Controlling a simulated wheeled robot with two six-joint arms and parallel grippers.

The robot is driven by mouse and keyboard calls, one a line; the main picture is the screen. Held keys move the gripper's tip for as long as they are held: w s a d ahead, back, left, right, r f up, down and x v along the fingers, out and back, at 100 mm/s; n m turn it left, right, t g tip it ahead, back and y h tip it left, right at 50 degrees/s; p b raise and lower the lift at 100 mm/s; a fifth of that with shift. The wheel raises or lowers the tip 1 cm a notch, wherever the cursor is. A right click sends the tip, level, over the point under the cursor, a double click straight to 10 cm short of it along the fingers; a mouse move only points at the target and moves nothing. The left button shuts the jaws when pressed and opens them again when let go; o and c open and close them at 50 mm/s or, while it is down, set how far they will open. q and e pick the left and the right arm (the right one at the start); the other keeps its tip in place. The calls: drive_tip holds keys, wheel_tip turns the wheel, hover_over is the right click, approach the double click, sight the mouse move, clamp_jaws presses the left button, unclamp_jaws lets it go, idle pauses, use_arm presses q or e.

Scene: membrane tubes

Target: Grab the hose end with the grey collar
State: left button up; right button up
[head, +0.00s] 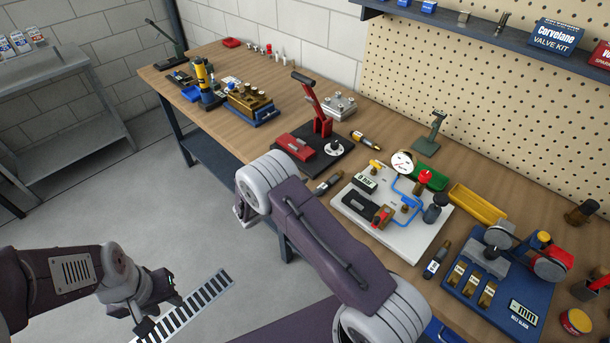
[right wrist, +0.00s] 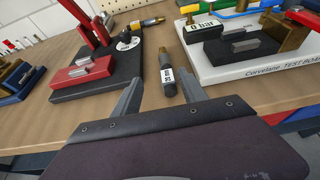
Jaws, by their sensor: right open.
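A blue hose (head: 402,190) loops over a white test board (head: 352,216) on the bench in the head view. Dark fittings stand near its right side, but I cannot make out which hose end has a grey collar. The board also shows at the upper right of the right wrist view (right wrist: 232,72). My right gripper (right wrist: 158,84) is open and empty, with its fingers pointing over the bench. A dark tube with a brass end and white label (right wrist: 167,74) lies just ahead, between the finger lines. My left gripper (head: 156,302) hangs over the floor, away from the bench; its jaws are unclear.
A black base with a red lever press (head: 316,120) stands left of the board. A blue block with brass parts (head: 500,275) stands to its right. Labelled tubes lie around, one beside the board (head: 437,258). A yellow tray (head: 477,204) lies behind.

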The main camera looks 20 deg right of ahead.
sight(325, 184)
drive_tip(key=shift+s+d, duration=0.15)
drive_tip(key=shift+s, duration=0.5)
drive_tip(key=shift+s+d, duration=0.25)
drive_tip(key=shift+w+d+f+p, duration=0.25)
drive_tip(key=shift+w+d+f, duration=0.1)
drive_tip(key=shift+w+d, duration=0.2)
drive_tip(key=shift+w+d+f+p, duration=0.3)
drive_tip(key=shift+w+d, duration=0.1)
drive_tip(key=shift+w, duration=0.1)
drive_tip(key=shift+w+d+f, duration=0.15)
drive_tip(key=shift+d+f, duration=0.1)
drive_tip(key=x, duration=0.3)
drive_tip(key=p+x, duration=0.1)
drive_tip(key=shift+d+f, duration=0.2)
drive_tip(key=shift+d, duration=0.2)
drive_tip(key=shift+d+f, duration=0.15)
drive_tip(key=shift+f, duration=0.05)
drive_tip(key=c, duration=0.4)
use_arm(q)
drive_tip(key=r, duration=0.2)
drive_tip(key=shift+s+d+r, duration=0.3)
drive_tip(key=shift+s, duration=0.05)
use_arm(e)
clamp_jaws()
